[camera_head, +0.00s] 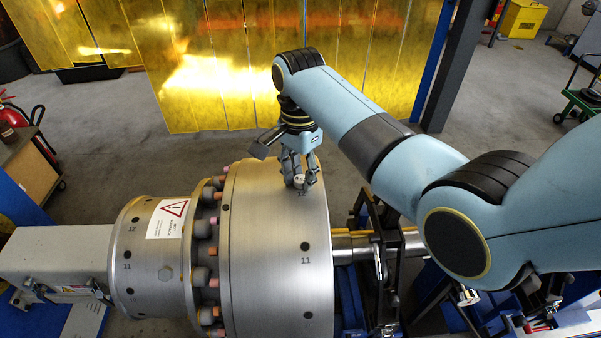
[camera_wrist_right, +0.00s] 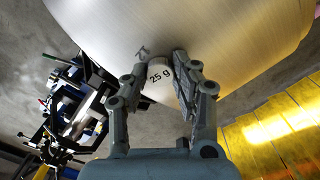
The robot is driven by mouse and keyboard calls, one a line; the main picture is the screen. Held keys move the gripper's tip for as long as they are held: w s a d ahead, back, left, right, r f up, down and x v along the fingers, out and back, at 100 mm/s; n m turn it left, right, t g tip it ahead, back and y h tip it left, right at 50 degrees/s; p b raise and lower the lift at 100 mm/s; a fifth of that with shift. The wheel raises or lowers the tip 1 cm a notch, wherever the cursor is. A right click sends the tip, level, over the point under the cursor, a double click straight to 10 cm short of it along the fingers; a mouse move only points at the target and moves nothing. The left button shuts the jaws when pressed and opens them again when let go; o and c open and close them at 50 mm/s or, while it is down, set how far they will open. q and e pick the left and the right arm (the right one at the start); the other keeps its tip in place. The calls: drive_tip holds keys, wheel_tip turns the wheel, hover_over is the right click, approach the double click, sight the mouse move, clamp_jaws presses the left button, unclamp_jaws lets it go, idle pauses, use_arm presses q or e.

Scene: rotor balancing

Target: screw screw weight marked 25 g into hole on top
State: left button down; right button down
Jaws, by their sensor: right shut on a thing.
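The weight marked 25 g (camera_wrist_right: 160,77) is a small pale cylinder. My right gripper (camera_wrist_right: 162,68) is shut on it, a finger on each side, with the marked end facing the wrist camera. In the head view the right gripper (camera_head: 299,182) is at the top of the large metal rotor (camera_head: 275,245), with the weight (camera_head: 299,181) at the rotor's curved surface. I cannot tell how far the weight sits in a hole, as the fingers and weight cover that spot. The rotor surface also shows in the wrist view (camera_wrist_right: 230,30). My left gripper is not in view.
A smaller drum (camera_head: 145,265) with numbered holes and a warning label (camera_head: 168,218) is left of the rotor. A shaft (camera_head: 350,247) and dark stand are at its right. Yellow translucent curtains (camera_head: 230,80) hang behind. Open floor lies between curtains and rotor.

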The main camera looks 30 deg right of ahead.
sight(301, 178)
drive_tip(key=m, duration=0.5)
drive_tip(key=shift+m, duration=0.3)
drive_tip(key=c, duration=1.4)
unclamp_jaws()
drive_tip(key=shift+m, duration=0.3)
drive_tip(key=shift+c, duration=0.2)
drive_tip(key=o, duration=0.5)
drive_tip(key=shift+c, duration=0.8)
drive_tip(key=shift+w+r, duration=0.1)
drive_tip(key=shift+r, duration=2.9)
